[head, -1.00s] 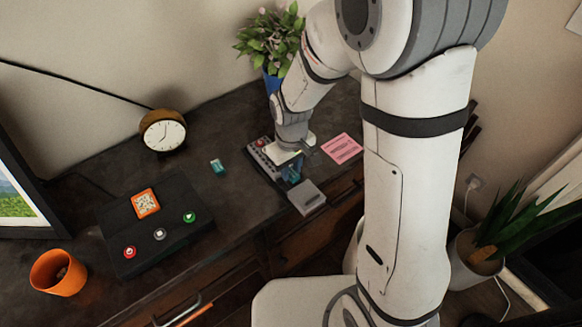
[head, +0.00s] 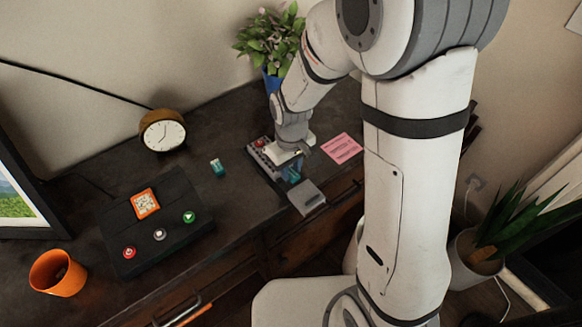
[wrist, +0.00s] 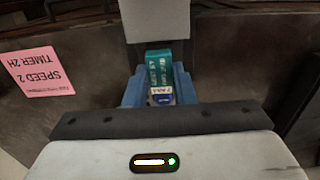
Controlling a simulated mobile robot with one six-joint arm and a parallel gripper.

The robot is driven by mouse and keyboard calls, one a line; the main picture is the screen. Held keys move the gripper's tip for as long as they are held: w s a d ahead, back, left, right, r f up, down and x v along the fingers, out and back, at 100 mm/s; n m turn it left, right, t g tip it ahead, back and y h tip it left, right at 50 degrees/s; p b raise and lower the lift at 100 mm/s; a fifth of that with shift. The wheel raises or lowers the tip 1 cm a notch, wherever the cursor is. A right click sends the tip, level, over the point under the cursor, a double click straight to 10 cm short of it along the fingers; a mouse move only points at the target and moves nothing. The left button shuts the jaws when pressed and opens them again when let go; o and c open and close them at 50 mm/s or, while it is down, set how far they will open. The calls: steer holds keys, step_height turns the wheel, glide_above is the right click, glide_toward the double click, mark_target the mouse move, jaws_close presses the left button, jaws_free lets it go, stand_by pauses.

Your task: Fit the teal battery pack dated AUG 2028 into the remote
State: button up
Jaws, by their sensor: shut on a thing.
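My gripper (wrist: 158,92) is shut on a teal battery pack (wrist: 160,68), with its blue fingers on either side. The pack has pale print and a white and blue label; I cannot read the date. In the head view, my gripper (head: 291,173) is low over the remote (head: 259,154), a dark body with buttons that my wrist partly hides. I cannot tell whether the pack is inside the remote's bay. A light grey flat piece (head: 307,197) lies at the remote's near end; a grey block also shows in the wrist view (wrist: 156,20). A second teal pack (head: 217,166) lies on the desk.
A pink note (head: 342,148) lies right of the remote. A dark box (head: 158,240) with buttons and an orange-framed code stands at left. A clock (head: 162,131), an orange cup (head: 58,273) and a potted plant (head: 268,45) stand around. Desk around the second pack is clear.

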mark_target(292, 172)
steer(key=shift+f+b, duration=1.15)
steer(key=shift+f, duration=0.3)
steer(key=o, duration=1.1)
steer(key=shift+c, duration=0.2)
steer(key=shift+r+p, duration=0.45)
steer(key=shift+r, duration=3.5)
steer(key=shift+d+r, duration=0.1)
steer(key=shift+r, duration=0.05)
steer(key=s+d+r+m+t+p, duration=0.2)
steer(key=s+d+r+m+p, duration=0.2)
steer(key=s+d+r, duration=0.8)
steer(key=r+m, duration=0.1)
steer(key=m, duration=0.1)
steer(key=shift+d+r+m+t, duration=0.2)
steer(key=shift+r+m+t, duration=0.1)
steer(key=shift+r+m, duration=0.1)
